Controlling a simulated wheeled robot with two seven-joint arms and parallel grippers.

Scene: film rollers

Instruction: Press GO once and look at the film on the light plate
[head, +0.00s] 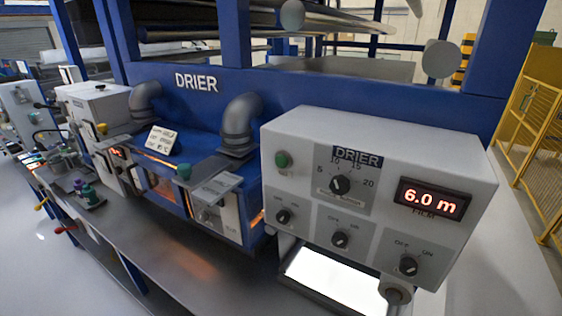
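A white control box (375,190) labelled DRIER stands at the right. I can make out no film on the bright part that shows. Neither of my grippers is in view.
A dial (340,184) marked 5 to 20 and several black knobs sit on the box. Left of it are the blue drier (185,150) with grey pipes and a small sign (161,139). A grey bench (170,250) runs along the front. A yellow fence (535,120) stands at right.

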